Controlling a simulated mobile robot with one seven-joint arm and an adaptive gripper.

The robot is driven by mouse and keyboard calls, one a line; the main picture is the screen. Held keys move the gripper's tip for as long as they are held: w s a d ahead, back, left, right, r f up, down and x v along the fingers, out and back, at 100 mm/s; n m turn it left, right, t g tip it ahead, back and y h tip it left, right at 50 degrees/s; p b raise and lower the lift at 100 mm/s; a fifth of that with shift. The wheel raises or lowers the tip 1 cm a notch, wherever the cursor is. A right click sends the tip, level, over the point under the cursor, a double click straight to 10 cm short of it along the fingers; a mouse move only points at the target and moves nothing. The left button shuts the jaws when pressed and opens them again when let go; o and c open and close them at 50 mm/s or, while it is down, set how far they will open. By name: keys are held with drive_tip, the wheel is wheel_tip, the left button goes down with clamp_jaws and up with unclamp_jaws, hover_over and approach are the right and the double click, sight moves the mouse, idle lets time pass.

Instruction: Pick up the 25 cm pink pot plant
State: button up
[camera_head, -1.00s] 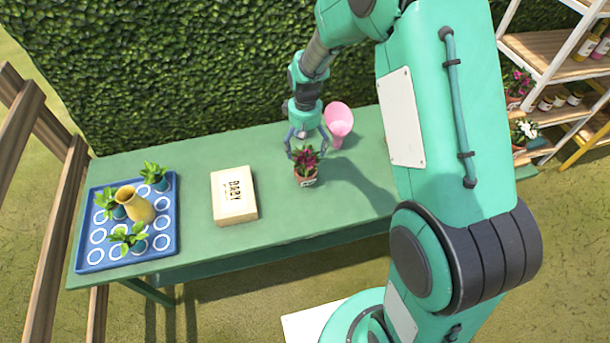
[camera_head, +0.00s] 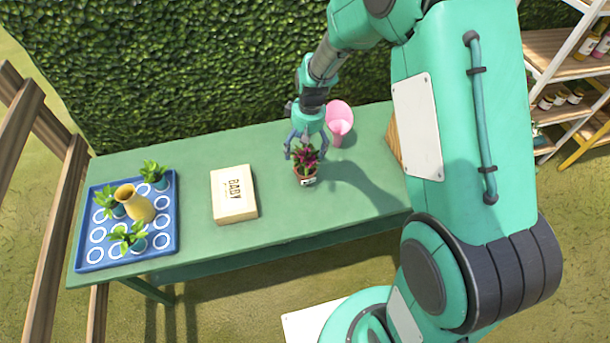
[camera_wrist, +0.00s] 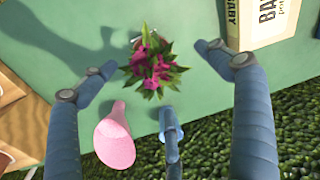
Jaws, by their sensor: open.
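The pink-flowered pot plant (camera_head: 306,166) stands upright on the green table (camera_head: 275,225), in a brown pot with a small white label. In the wrist view the pink blooms and green leaves (camera_wrist: 153,66) hide most of the pot. My gripper (camera_head: 305,147) is open just above and behind the plant in the head view. In the wrist view my gripper's fingers (camera_wrist: 158,72) spread wide on both sides of the plant, with a third finger below it, and nothing is gripped.
A pink vase-like vessel (camera_head: 339,121) stands close behind and right of the plant; it shows in the wrist view too (camera_wrist: 115,140). A cream box (camera_head: 234,195) lies to the left. A blue tray (camera_head: 164,240) holds leafy plants and a yellow jug (camera_head: 136,203). A hedge (camera_head: 190,70) borders the back.

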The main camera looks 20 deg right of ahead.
sight(306, 168)
drive_tip(key=shift+s+d+f+t+y+b, duration=0.1)
drive_tip(key=shift+s+d+f+t+b, duration=0.1)
drive_tip(key=shift+s+d+t, duration=0.35)
drive_tip(key=shift+s+d+f+t+y+b, duration=0.15)
drive_tip(key=shift+s+d+t, duration=0.15)
drive_tip(key=shift+s+t, duration=0.45)
drive_tip(key=shift+s+d+f+t+y+b, duration=0.1)
drive_tip(key=shift+s+d+f+t+b, duration=0.1)
drive_tip(key=shift+s+d+t, duration=0.4)
drive_tip(key=shift+s+a, duration=0.1)
drive_tip(key=shift+a, duration=0.1)
drive_tip(key=shift+b+x, duration=1.2)
drive_tip(key=shift+x, duration=3.1)
drive_tip(key=shift+s+f, duration=0.1)
drive_tip(key=shift+f, duration=0.1)
drive_tip(key=shift+b+x, duration=0.85)
drive_tip(key=shift+x, duration=1.65)
drive_tip(key=shift+s+d, duration=0.1)
drive_tip(key=shift+d, duration=0.05)
drive_tip(key=c, duration=1.6)
